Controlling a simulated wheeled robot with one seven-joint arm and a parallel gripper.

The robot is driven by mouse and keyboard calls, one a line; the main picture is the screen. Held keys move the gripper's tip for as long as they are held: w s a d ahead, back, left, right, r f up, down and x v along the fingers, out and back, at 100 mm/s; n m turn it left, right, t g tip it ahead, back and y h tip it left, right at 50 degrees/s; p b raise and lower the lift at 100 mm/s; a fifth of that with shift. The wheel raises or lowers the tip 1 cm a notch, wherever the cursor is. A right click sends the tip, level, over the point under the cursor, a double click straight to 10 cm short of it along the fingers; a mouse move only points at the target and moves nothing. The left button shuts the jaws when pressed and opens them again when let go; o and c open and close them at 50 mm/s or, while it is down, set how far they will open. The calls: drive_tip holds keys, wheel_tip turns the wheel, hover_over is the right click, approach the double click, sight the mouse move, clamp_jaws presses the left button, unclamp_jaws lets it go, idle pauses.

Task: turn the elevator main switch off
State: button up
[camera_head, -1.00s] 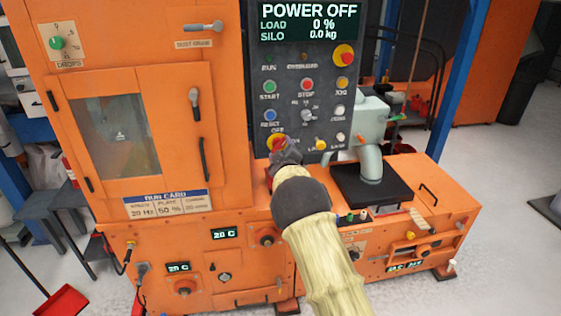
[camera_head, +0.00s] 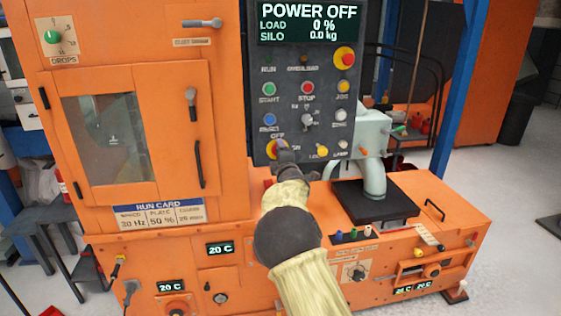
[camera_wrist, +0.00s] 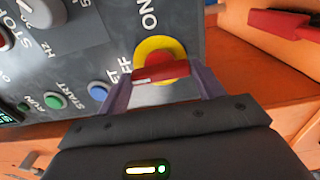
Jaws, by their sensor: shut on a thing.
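The main switch, a red handle on a yellow disc (camera_head: 271,149), sits at the bottom left of the dark control panel. In the wrist view the red handle (camera_wrist: 160,72) lies between my two fingers, with one end toward the partly hidden OFF lettering; the ON lettering is to the other side. My gripper (camera_head: 284,158) is shut on this handle, and in the head view it hides part of the switch. The panel's display (camera_head: 309,22) reads POWER OFF, load 0 %, silo 0.0 kg.
Buttons and a grey knob (camera_head: 307,120) sit close above the switch, with a red and yellow emergency button (camera_head: 344,57) at the upper right. An orange ledge with a black plate (camera_head: 373,203) and grey pipe juts out below right.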

drive_tip(key=shift+f, duration=0.1)
idle(0.3)
drive_tip(key=o, duration=1)
drive_tip(key=shift+s, duration=0.1)
drive_tip(key=b+v, duration=0.2)
drive_tip(key=v, duration=1.5)
drive_tip(key=shift+s, duration=0.15)
